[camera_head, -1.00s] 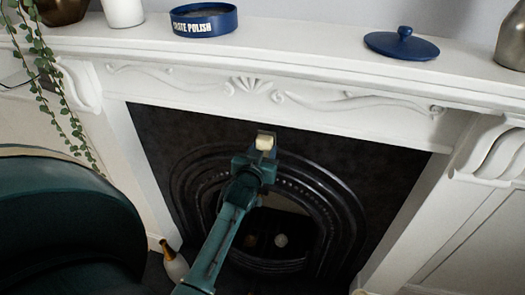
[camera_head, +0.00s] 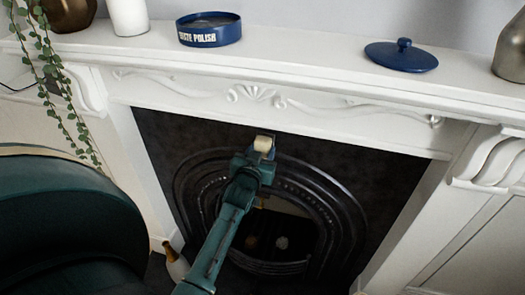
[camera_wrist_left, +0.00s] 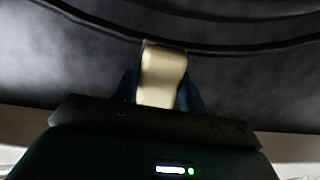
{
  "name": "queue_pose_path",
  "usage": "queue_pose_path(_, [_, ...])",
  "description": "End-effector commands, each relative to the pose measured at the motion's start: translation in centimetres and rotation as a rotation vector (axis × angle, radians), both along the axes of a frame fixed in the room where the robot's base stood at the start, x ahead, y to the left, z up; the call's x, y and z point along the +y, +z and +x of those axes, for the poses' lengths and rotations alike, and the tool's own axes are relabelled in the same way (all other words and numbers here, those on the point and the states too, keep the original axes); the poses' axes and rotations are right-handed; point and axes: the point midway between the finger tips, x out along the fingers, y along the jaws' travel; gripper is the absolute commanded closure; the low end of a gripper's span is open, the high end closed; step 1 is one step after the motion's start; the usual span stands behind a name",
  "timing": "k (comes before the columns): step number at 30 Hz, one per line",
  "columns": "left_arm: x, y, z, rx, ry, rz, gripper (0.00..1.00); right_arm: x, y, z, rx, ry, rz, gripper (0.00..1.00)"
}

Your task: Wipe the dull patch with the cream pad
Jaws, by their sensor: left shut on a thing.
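The cream pad (camera_head: 263,144) is in my left gripper (camera_head: 262,153), which is shut on it at the top of the black fireplace arch (camera_head: 310,178). In the left wrist view the pad (camera_wrist_left: 162,78) stands upright between the fingers, with dark curved metal behind it. I cannot tell whether the pad touches the metal. Pale, hazy areas show on the dark surface in the wrist view, but I cannot make out a clear edge of the dull patch. The gripper and arm hide part of the arch. My right gripper is not in view.
On the white mantelpiece (camera_head: 300,52) stand an open blue polish tin (camera_head: 209,30), its blue lid (camera_head: 401,56), a white cylinder (camera_head: 129,15) and metal vases. A trailing plant (camera_head: 66,115) hangs at the left. A bottle (camera_head: 176,263) stands low beside the hearth.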

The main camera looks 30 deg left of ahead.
Motion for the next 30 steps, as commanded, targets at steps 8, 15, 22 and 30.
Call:
queue_pose_path(8, [-2.7,-0.3,-0.3,-0.023,-0.001,-0.111,0.8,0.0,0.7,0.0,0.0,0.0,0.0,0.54])
queue_pose_path(15, [-0.9,-0.6,-1.3,-0.015,-0.003,-0.111,0.8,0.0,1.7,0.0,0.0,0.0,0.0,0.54])
queue_pose_path(22, [0.2,-0.9,-1.7,-0.011,-0.005,-0.112,0.8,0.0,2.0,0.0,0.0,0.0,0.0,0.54])
queue_pose_path(30, [1.9,-0.7,-1.9,-0.011,-0.004,-0.105,0.8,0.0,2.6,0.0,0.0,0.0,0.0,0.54])
